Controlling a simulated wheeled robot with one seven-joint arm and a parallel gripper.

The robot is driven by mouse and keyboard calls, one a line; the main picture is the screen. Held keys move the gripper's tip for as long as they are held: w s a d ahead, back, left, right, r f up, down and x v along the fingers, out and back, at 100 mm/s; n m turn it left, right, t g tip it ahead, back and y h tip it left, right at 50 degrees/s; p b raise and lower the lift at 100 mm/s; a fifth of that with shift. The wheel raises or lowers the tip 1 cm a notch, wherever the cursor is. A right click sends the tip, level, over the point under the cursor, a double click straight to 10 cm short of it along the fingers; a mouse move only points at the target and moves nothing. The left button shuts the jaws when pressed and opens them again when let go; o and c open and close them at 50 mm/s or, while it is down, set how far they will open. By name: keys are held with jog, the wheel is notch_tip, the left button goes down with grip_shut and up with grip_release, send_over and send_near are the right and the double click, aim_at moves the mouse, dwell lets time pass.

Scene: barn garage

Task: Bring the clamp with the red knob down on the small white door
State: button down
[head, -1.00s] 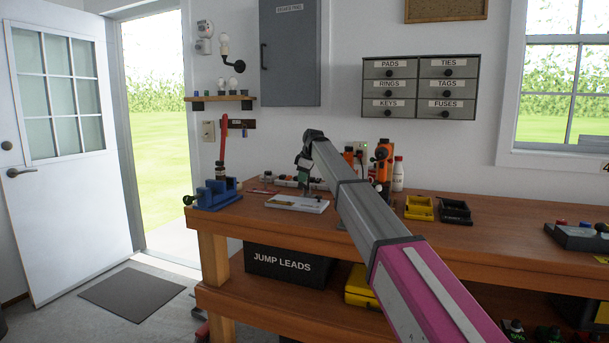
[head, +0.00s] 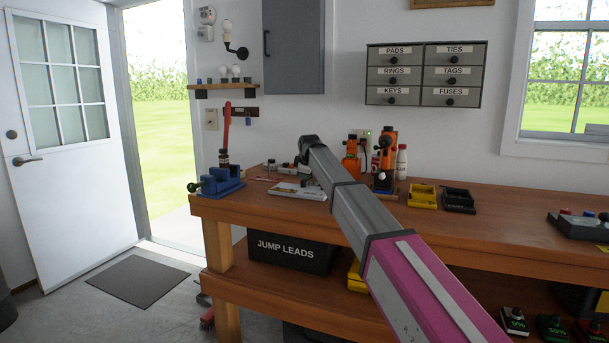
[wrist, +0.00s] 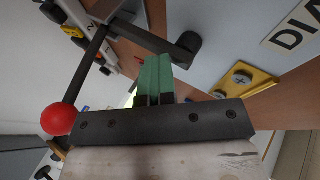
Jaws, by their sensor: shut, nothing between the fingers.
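In the wrist view, the red knob (wrist: 60,119) is at the left, on the end of a dark lever (wrist: 90,68) running up and right. My gripper (wrist: 153,62), with green fingers, is shut and empty, to the right of the lever. I cannot tell whether it touches the clamp. A pale panel (wrist: 228,42) with a yellow plate and a label starting "DIA" lies beyond the fingers; I cannot tell if it is the small white door. In the head view, a small white board (head: 298,190) lies on the bench, partly behind my arm, which hides my gripper.
The wooden bench (head: 490,236) holds a blue vise (head: 217,183) at the left. Orange tools (head: 384,163) and a white bottle (head: 402,161) stand right of my arm. Yellow (head: 423,196) and black (head: 457,200) trays lie farther right. Bare bench shows beyond them.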

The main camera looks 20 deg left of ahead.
jog(key=shift+s+f, duration=0.25)
jog(key=shift+f, duration=0.3)
jog(key=shift+w+r, duration=0.1)
jog(key=shift+r, duration=0.3)
notch_tip(320, 180, up, 5)
jog(key=shift+d+f, duration=0.1)
jog(key=v, duration=0.9)
